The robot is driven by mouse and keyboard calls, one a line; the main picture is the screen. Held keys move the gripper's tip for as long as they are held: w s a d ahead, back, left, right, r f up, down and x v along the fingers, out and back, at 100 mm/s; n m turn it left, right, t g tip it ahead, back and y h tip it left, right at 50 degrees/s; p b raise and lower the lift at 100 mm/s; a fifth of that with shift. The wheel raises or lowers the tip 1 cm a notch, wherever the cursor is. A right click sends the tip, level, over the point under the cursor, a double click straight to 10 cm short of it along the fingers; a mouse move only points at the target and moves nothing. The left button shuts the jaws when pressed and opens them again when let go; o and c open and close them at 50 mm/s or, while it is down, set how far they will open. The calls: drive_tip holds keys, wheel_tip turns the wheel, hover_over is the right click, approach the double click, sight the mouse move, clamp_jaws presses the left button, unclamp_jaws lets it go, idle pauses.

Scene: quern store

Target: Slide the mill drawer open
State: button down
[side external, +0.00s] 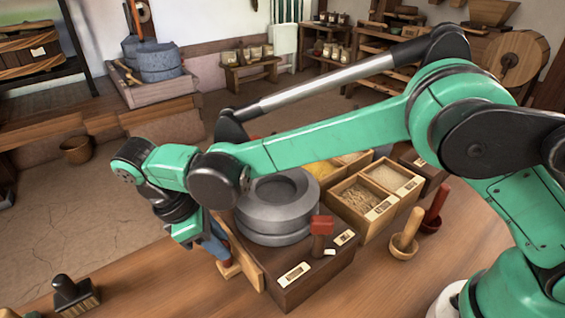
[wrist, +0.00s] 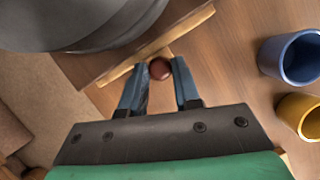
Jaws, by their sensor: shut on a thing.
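The mill is a grey round stone (side external: 275,207) on a dark wooden base (side external: 318,277). The drawer's pale wooden front (side external: 247,262) shows at the left side of the base. In the wrist view the front is a pale strip (wrist: 122,72) below the stone (wrist: 75,25). A round red-brown knob (wrist: 159,69) sits at the front, between the blue fingertips of my gripper (wrist: 158,76). My gripper is shut on this knob. In the side view my gripper (side external: 217,252) is low at the drawer front, and my wrist partly hides it. I cannot tell how far the drawer is out.
A blue cup (wrist: 291,57) and a yellow cup (wrist: 301,115) stand on the table to the right in the wrist view. A divided grain box (side external: 372,201), a wooden mortar (side external: 404,246) and a stamp (side external: 75,294) are also on the table. Bare tabletop (side external: 150,280) lies left of the mill.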

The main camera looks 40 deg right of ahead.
drive_tip(key=a, duration=0.7)
drive_tip(key=shift+w+a, duration=0.1)
drive_tip(key=shift+w, duration=0.25)
drive_tip(key=shift+s+a, duration=0.25)
drive_tip(key=shift+a, duration=0.55)
drive_tip(key=c, duration=0.9)
unclamp_jaws()
drive_tip(key=shift+s, duration=0.1)
